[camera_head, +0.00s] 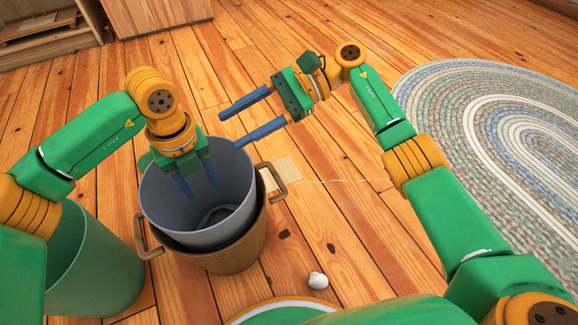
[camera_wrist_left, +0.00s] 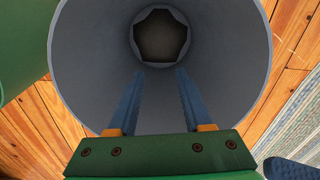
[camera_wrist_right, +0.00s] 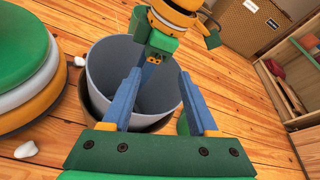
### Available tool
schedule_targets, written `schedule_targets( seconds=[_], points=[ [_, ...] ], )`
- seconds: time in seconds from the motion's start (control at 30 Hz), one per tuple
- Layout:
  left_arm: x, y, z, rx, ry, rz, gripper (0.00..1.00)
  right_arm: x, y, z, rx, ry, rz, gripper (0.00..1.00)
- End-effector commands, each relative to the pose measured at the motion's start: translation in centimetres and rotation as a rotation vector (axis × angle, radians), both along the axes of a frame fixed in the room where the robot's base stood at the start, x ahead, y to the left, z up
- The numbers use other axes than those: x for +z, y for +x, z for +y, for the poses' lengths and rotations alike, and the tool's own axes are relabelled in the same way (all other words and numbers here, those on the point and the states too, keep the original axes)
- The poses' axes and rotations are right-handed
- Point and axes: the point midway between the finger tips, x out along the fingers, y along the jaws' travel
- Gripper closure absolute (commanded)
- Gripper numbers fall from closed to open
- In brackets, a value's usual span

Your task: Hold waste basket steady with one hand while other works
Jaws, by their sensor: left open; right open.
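A grey-blue waste basket (camera_head: 205,237) stands nested inside a brown basket (camera_head: 240,258) with loop handles. My left gripper (camera_head: 200,188) reaches down into the mouth of the grey-blue basket, open, with nothing between its fingers. In the left wrist view, the round inner wall of this basket (camera_wrist_left: 225,75) surrounds both fingers, with a dark many-sided patch at the bottom; I cannot tell what it is. My right gripper (camera_head: 230,130) is open and empty, above and beyond the basket's far rim. The right wrist view shows the basket (camera_wrist_right: 108,72) past its fingers.
A green bin (camera_head: 95,265) stands left of the baskets. A small white lump (camera_head: 318,280) lies on the floor at lower right. A braided oval rug (camera_head: 500,120) covers the right side. A wooden shelf (camera_head: 45,35) stands far left. Open plank floor lies between baskets and rug.

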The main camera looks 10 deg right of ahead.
Motion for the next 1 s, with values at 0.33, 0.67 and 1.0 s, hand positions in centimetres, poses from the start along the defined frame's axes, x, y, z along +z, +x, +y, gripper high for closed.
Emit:
schedule_targets(
  seconds=[0.33,0.67,1.0],
  points=[
    [0.0,0.0,0.0,0.000,0.000,0.000,0.50,-12.7,-1.7,-7.9,0.383,-0.784,-0.237,0.40],
    [0.0,0.0,0.0,0.000,0.000,0.000,0.50,-18.0,-3.2,-6.6,0.407,-0.817,-0.253,0.40],
    [0.0,0.0,0.0,0.000,0.000,0.000,0.50,-19.6,-3.6,-6.1,0.403,-0.816,-0.254,0.40]
  ],
)
